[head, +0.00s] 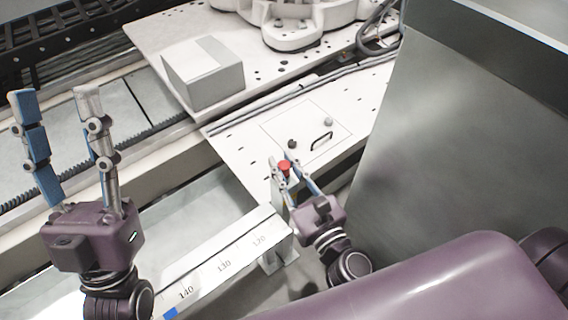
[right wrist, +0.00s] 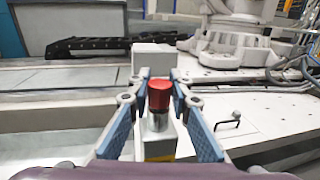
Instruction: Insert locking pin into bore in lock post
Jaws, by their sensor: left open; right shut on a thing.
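The locking pin has a red head (head: 285,166); in the right wrist view the red head (right wrist: 159,94) sits above a short metal shank, upright between the fingers. My right gripper (head: 281,159) is shut on the pin. A pale lock post (head: 276,193) stands below it; in the right wrist view the post (right wrist: 157,149) is directly under the shank. The bore is hidden, so I cannot tell whether the shank is in it or above it. My left gripper (head: 54,95) is open and empty, fingers pointing up, well to the left of the post.
A rail with number marks (head: 222,262) runs in front of the post. A white plate (head: 243,148) with a small black handle (head: 321,141) lies behind it. A box (head: 204,75) sits farther back. A large grey cabinet (head: 450,150) closes off the right.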

